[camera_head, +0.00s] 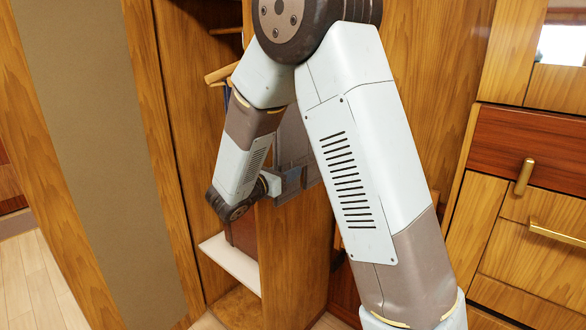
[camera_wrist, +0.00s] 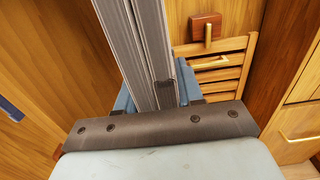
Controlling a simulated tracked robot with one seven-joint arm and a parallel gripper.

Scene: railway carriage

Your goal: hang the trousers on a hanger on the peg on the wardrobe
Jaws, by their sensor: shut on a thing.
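The grey trousers show behind my arm in the head view (camera_head: 293,142) and as a long ribbed strip in the wrist view (camera_wrist: 148,45). My gripper (camera_head: 289,186) is shut on them, with its blue fingers (camera_wrist: 155,98) on either side of the strip. Their hanger cannot be made out. The wooden wardrobe (camera_head: 290,255) stands open behind and left of my gripper. A reddish-brown block with a short peg-like piece (camera_wrist: 207,28) shows at the upper right of the wrist view, apart from the trousers; I cannot tell whether it is the task's peg.
A pale wooden bar (camera_head: 222,73) with dark blue cloth below it is inside the wardrobe. A white shelf (camera_head: 230,263) lies lower down. Drawers with brass handles (camera_head: 525,177) stand at the right. Wooden slats (camera_wrist: 215,78) show beside the trousers. Floor is clear at lower left.

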